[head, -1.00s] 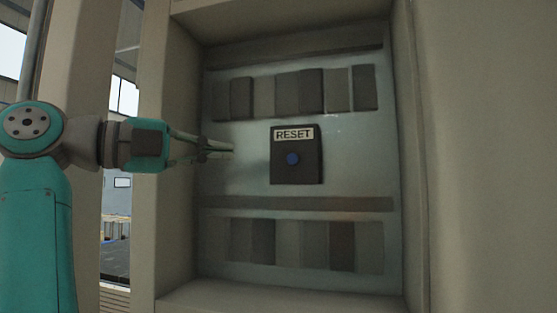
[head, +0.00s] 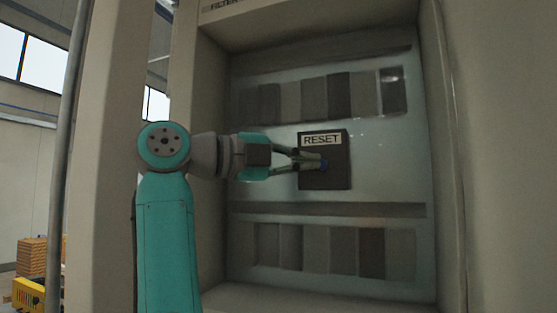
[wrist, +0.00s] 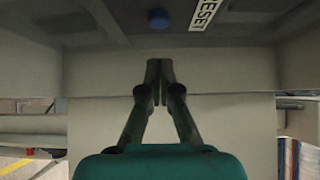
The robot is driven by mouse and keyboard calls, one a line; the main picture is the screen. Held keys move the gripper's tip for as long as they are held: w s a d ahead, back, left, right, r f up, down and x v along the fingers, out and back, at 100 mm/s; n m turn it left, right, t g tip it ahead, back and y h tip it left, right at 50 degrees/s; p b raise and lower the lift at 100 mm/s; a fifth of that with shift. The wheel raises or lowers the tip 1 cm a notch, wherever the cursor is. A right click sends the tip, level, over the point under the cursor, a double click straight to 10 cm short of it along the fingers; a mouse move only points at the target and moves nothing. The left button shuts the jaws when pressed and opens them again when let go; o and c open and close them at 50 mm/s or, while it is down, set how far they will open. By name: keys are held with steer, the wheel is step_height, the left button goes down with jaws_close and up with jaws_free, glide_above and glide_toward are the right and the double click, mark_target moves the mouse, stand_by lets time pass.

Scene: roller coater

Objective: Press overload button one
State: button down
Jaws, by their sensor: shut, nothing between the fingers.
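A dark box labelled RESET (head: 337,174) is mounted in the middle of the recessed cabinet panel. Its round blue button is mostly covered by my fingertips in the head view; in the wrist view the blue button (wrist: 158,19) shows near the top, beyond the fingertips. My gripper (head: 318,163) is shut and empty, pointing right across the front of the box. In the wrist view the closed fingertips (wrist: 159,72) sit below the button in the picture. I cannot tell whether they touch it. I see no label reading overload one.
Rows of grey and brown modules (head: 340,96) line the panel above and below (head: 371,252) the box. The cabinet's side walls and frame (head: 447,150) enclose the recess. A yellow object (head: 28,295) stands far off at the lower left.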

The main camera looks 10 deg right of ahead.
steer(key=shift+w+d, duration=0.5)
steer(key=shift+w, duration=0.3)
steer(key=shift+w+d, duration=0.45)
steer(key=shift+w, duration=0.3)
